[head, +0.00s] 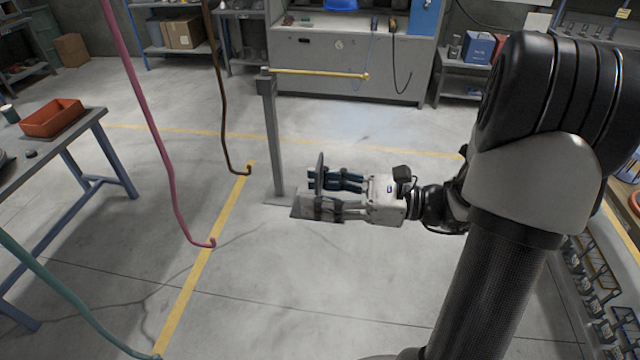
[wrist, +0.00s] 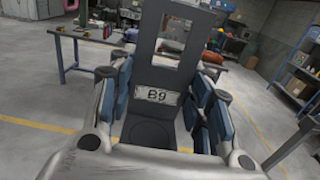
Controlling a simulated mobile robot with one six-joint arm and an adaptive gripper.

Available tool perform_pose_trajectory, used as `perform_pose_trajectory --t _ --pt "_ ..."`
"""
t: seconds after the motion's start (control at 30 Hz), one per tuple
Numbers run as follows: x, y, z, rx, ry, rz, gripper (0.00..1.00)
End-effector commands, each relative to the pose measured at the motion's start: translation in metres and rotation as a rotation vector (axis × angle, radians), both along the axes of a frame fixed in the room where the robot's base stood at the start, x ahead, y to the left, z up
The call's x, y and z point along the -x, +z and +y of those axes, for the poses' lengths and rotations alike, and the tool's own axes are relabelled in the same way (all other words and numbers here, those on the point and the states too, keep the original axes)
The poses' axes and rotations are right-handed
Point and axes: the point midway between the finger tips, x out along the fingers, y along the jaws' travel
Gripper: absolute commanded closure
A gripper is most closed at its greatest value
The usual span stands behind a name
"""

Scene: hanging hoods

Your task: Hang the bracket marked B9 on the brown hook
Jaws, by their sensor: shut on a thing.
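My gripper (head: 325,190) is shut on the dark grey bracket (head: 319,172), which shows nearly edge-on in the head view. In the wrist view the bracket (wrist: 145,72) stands between the blue-padded fingers, with a B9 label (wrist: 157,96) facing the camera and a window opening in its upper part. The brown hook (head: 223,110) hangs from above, left of my gripper in the head view, with its upturned tip near the yellow floor line. The bracket is apart from it. I cannot make out the brown hook in the wrist view.
A pink hook (head: 155,120) and a teal hook (head: 75,298) hang further left. A grey post (head: 272,140) with a yellow arm (head: 320,73) stands behind the gripper. A table (head: 75,130) with an orange tray (head: 52,118) is at the left. Floor in front is clear.

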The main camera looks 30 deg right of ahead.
Motion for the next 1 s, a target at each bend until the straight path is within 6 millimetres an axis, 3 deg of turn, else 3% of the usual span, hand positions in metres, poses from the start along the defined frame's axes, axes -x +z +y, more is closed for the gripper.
perform_pose_trajectory --t 1.0 --pt "-0.044 -0.004 0.062 -0.002 0.003 -0.003 0.93"
